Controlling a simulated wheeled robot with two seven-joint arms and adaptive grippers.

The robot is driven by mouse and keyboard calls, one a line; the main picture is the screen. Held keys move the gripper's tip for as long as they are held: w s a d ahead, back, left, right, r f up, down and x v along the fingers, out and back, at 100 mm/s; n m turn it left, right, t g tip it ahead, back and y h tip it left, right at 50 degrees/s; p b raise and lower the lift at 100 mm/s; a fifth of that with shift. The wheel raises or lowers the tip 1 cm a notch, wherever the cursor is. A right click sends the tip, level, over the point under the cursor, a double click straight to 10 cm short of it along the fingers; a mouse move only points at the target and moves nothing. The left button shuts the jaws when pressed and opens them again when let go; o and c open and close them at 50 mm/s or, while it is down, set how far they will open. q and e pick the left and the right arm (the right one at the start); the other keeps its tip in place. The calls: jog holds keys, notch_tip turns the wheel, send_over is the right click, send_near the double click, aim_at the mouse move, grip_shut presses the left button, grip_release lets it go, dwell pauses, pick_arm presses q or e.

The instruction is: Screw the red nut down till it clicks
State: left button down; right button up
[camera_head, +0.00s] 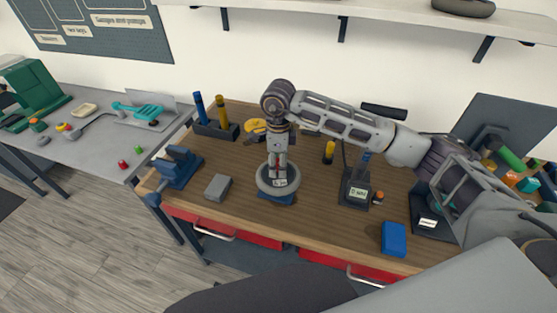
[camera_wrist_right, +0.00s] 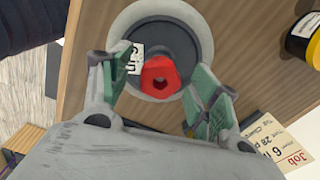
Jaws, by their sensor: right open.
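The red nut (camera_wrist_right: 160,77) sits at the middle of a dark round hub (camera_wrist_right: 168,38) with a pale ring around it, seen from above in the right wrist view. A small white label (camera_wrist_right: 134,58) is on the hub. In the head view this pale ring (camera_head: 262,188) stands on the wooden bench, under my right gripper (camera_head: 279,168). My right gripper, also in the wrist view (camera_wrist_right: 158,84), is open, with one green-padded finger on each side of the nut and visible gaps between. The nut is mostly hidden by the gripper in the head view. My left gripper is not in view.
On the wooden bench (camera_head: 330,225) stand a blue vise (camera_head: 178,167), a grey block (camera_head: 217,187), a dark display stand (camera_head: 356,190) and a blue box (camera_head: 394,239). A job card (camera_wrist_right: 275,146) lies near the fingers. The bench's front middle is clear.

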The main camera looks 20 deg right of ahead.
jog(key=c, duration=1.1)
jog(key=shift+m, duration=8.2)
jog(key=shift+r+m+p, duration=0.1)
jog(key=shift+m+p, duration=0.35)
jog(key=shift+m, duration=2.25)
